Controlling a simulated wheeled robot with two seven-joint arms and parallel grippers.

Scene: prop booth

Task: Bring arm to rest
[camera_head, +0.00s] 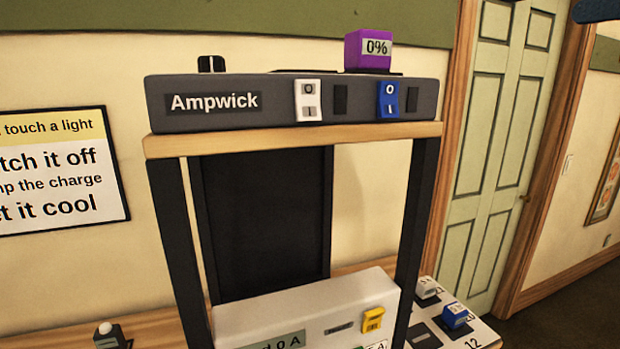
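Neither of my grippers shows in the head view, and I see no arm that I can name with certainty. A dark blue shape (597,10) is cut off by the top right corner; I cannot tell what it is. A dark grey unit labelled Ampwick (280,100) sits on a wooden shelf (300,138). Its front carries a white rocker switch (308,100) and a blue rocker switch (388,100). A purple box reading 0% (367,51) stands on top.
Dark posts (416,230) hold the shelf. Below it is a white box (300,312) with a yellow switch (373,319). A numbered board (485,335) with small blocks lies at lower right. A sign (60,170) hangs left; a green door (500,150) stands right.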

